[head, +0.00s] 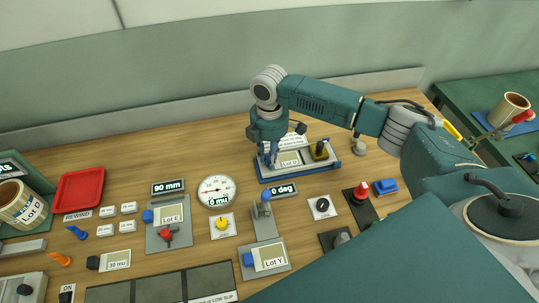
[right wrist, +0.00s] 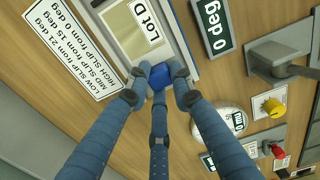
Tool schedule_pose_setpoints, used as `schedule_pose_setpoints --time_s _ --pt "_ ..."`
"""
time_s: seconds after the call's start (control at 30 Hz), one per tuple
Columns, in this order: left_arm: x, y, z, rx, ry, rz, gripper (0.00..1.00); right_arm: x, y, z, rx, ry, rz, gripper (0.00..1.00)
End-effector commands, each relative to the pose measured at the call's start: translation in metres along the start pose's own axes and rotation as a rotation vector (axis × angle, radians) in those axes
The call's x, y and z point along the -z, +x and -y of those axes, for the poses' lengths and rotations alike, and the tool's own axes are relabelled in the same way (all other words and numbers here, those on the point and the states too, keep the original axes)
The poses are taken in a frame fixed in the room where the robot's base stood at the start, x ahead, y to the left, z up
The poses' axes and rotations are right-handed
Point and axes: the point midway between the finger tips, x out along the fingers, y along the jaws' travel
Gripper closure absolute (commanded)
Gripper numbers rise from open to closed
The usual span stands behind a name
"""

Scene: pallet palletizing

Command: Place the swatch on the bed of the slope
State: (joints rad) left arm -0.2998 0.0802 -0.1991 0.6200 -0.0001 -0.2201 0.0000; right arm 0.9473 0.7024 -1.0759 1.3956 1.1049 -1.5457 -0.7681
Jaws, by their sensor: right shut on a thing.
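The Lot D swatch (head: 291,161) is a flat pale plate with a white label and a blue block handle; it also shows in the right wrist view (right wrist: 131,37). It lies on or just over the long blue-edged bed (head: 322,169) at the back of the bench. A "0 deg" display (head: 284,190) stands in front of that bed, so it appears to be the slope. My right gripper (head: 269,160) is shut on the blue handle (right wrist: 160,77) at the swatch's left end. Whether the swatch touches the bed I cannot tell. My left gripper is out of view.
A round dial (head: 216,190), the Lot E swatch (head: 172,213) and Lot Y swatch (head: 270,258) are in front. A red tray (head: 79,190) is far left.

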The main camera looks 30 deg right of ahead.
Motion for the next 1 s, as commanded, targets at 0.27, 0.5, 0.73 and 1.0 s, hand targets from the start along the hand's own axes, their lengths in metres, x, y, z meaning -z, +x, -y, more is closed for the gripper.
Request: schedule_pose_setpoints --time_s 0.27,0.5,0.73,1.0 --pt "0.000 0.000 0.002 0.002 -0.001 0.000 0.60 0.000 0.000 0.000 0.001 0.000 0.000 0.59" --pt "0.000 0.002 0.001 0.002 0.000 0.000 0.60 0.000 -0.005 0.000 0.000 -0.001 -0.002 0.59" --pt "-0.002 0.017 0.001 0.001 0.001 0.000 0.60 0.001 -0.044 -0.002 -0.005 0.000 -0.003 0.59" --pt "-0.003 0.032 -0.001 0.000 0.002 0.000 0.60 0.000 -0.099 -0.001 -0.003 0.001 -0.002 0.59"
